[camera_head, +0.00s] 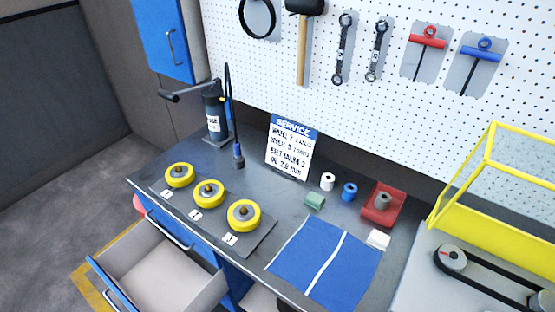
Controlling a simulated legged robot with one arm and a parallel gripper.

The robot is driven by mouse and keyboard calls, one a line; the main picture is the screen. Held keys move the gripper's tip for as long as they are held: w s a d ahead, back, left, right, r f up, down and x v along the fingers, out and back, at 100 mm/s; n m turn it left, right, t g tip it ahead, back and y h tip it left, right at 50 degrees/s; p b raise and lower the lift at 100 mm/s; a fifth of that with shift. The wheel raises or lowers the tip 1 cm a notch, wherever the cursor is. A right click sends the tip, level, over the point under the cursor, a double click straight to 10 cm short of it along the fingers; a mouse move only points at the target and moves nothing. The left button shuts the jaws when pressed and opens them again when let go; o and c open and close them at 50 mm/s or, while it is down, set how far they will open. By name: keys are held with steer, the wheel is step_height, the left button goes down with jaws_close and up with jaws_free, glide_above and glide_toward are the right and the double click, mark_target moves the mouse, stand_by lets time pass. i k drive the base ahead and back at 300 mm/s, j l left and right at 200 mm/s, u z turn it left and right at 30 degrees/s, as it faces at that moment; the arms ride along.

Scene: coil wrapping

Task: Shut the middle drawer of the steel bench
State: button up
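The steel bench (252,175) has a dark top and blue drawer fronts. A drawer (160,268) below its top stands pulled far out at the lower left. Its light grey inside looks empty in the part that shows. Its blue front with a handle (104,284) faces the lower left, and its near end is cut off by the picture edge. Above it a closed blue drawer front with a handle (168,232) shows. Any drawer lower down is hidden, so the picture alone does not confirm which is the middle one. My gripper is not in view.
Yellow wheels (209,193), a grease pump (214,115), a service card (290,147) and a blue mat (325,262) are on the bench top. A yellow guard frame (490,180) stands at right. Grey floor (60,190) left of the open drawer is clear, with a yellow line nearby.

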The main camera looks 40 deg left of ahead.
mark_target(147, 272)
steer(key=k+j, duration=0.1)
steer(key=k, duration=0.25)
steer(key=k+j+u, duration=0.1)
steer(key=k, duration=0.3)
steer(key=u, duration=2.45)
steer(key=i+j, duration=0.1)
steer(key=j, duration=0.25)
steer(key=i+j, duration=0.15)
steer(key=j, duration=0.25)
steer(key=i+j+z, duration=0.1)
steer(key=j, duration=0.25)
steer(key=i+j, duration=0.1)
steer(key=j, duration=0.3)
